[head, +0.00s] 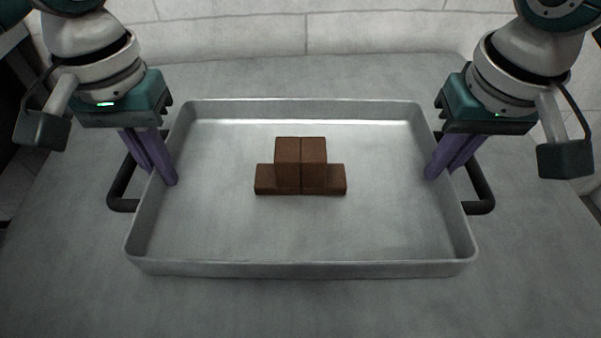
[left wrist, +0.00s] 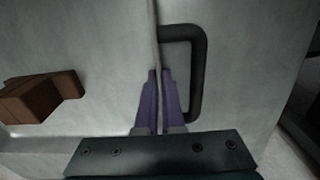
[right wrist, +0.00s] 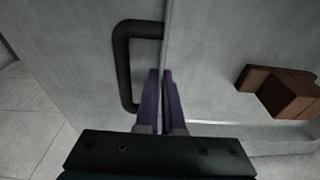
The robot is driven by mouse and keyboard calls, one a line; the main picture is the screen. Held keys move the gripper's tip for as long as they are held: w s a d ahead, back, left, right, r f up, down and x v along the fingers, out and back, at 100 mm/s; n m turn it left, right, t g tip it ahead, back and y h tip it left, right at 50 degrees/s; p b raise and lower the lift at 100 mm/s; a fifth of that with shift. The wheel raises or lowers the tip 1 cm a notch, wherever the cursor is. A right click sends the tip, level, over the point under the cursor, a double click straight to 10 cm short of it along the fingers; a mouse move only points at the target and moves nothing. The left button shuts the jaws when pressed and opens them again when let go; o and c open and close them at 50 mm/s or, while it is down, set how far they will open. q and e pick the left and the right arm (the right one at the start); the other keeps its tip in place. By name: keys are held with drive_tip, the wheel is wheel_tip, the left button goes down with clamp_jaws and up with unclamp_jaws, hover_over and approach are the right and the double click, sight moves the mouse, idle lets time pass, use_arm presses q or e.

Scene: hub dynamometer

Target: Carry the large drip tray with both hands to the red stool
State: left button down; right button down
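The large drip tray (head: 300,270) is a shallow grey metal pan with a black handle at each short end, over a grey bench top. My left gripper (head: 159,176) has its purple fingers on either side of the left wall, close against it, beside the left handle (head: 118,190). My right gripper (head: 441,174) pinches the right wall in the same way, beside the right handle (head: 483,190). In the wrist views the thin rim (left wrist: 155,45) runs between each pair of fingers. The red stool is not in view.
Several brown blocks (head: 300,180) sit together in the middle of the tray. The grey bench top (head: 300,310) is clear around the tray. A pale block wall (head: 300,30) stands behind the bench. Tiled floor (right wrist: 40,120) shows past the bench edge in the right wrist view.

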use_arm(q)
drive_tip(key=shift+r, duration=0.25)
use_arm(e)
drive_tip(key=shift+r, duration=0.2)
